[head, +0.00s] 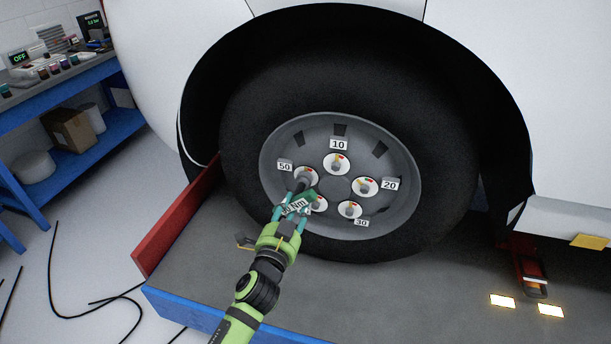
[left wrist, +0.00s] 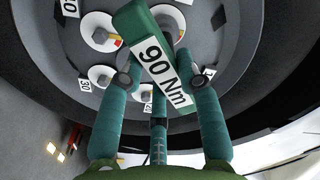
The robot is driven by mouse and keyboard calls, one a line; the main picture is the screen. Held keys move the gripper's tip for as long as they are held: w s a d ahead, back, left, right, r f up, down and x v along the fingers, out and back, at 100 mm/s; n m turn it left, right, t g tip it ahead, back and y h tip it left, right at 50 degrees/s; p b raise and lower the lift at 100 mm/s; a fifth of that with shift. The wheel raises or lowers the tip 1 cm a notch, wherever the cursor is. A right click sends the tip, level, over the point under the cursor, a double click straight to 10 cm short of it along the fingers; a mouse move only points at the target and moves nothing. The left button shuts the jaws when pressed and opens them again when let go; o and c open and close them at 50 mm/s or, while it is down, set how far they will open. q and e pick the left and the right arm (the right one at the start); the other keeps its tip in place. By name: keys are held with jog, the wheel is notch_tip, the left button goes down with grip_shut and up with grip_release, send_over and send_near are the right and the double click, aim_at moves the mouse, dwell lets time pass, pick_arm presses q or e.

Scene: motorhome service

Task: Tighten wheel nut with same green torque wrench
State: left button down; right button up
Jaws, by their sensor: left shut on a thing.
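My left gripper (head: 292,212) is shut on the green torque wrench (head: 311,195), in front of the wheel's lower left. The wrench is a dark green block labelled "90 Nm" in the left wrist view (left wrist: 140,22), with my left gripper's fingers (left wrist: 163,82) around it. Its dark socket end (head: 303,184) points at the wheel nut (head: 306,173) beside the "50" label; I cannot tell whether it is fully seated. Other nuts sit by labels "10" (head: 337,162), "20" (head: 365,187) and "30" (head: 350,210). The lowest left nut (head: 319,205) is partly hidden. My right gripper is not in view.
The tyre (head: 440,150) stands on a dark platform (head: 400,290) with a red side edge (head: 178,222). A blue workbench (head: 60,92) with tools is at left. Black cables (head: 55,290) lie on the floor. A red-black device (head: 530,275) is at lower right.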

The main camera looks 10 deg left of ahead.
pick_arm(q)
jog(key=shift+s+r, duration=0.1)
jog(key=shift+s, duration=0.05)
jog(key=shift+s+p, duration=0.3)
jog(key=shift+s, duration=1.3)
jog(key=shift+s, duration=0.6)
jog(key=s+a+b, duration=0.2)
jog(key=s+b, duration=0.3)
jog(key=s, duration=0.9)
jog(key=shift+n+y, duration=0.3)
jog(key=shift+a, duration=0.1)
